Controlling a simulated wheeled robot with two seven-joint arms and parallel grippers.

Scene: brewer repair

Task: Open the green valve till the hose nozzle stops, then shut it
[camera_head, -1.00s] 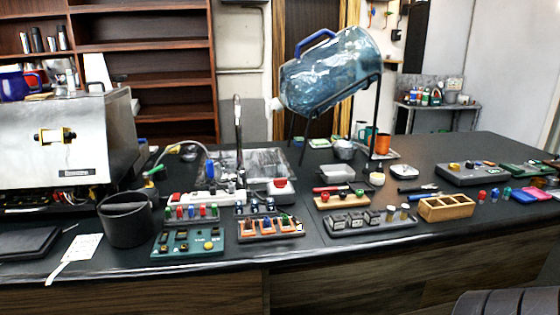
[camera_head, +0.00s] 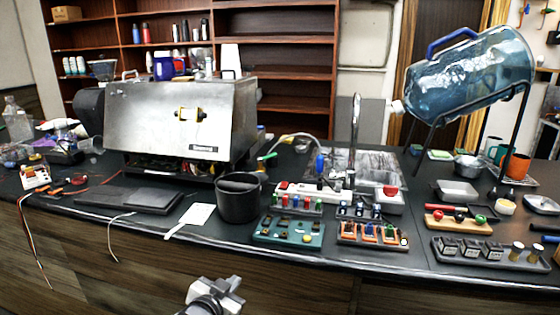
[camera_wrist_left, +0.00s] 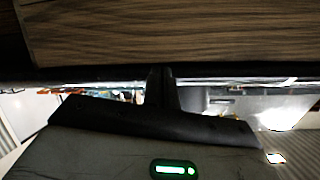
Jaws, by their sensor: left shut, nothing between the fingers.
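The green valve (camera_head: 268,156) is a small green lever beside the right end of the steel brewer. A grey hose (camera_head: 295,137) arches from near it to the right. The blue hose nozzle (camera_head: 320,164) hangs upright at the hose's end, above a white-and-red strip. My left gripper (camera_head: 232,287) is low in front of the counter, well short of the valve, shut and empty. Its closed fingers (camera_wrist_left: 161,88) also show in the left wrist view against the counter's edge. My right gripper is not in view.
The steel brewer (camera_head: 185,118) stands at the left back. A black bin (camera_head: 239,202) stands in front of the valve, with a teal switch board (camera_head: 289,233) to its right. A sink (camera_head: 370,165) and a large blue bottle (camera_head: 470,75) are further right. The wooden counter front (camera_head: 110,260) faces me.

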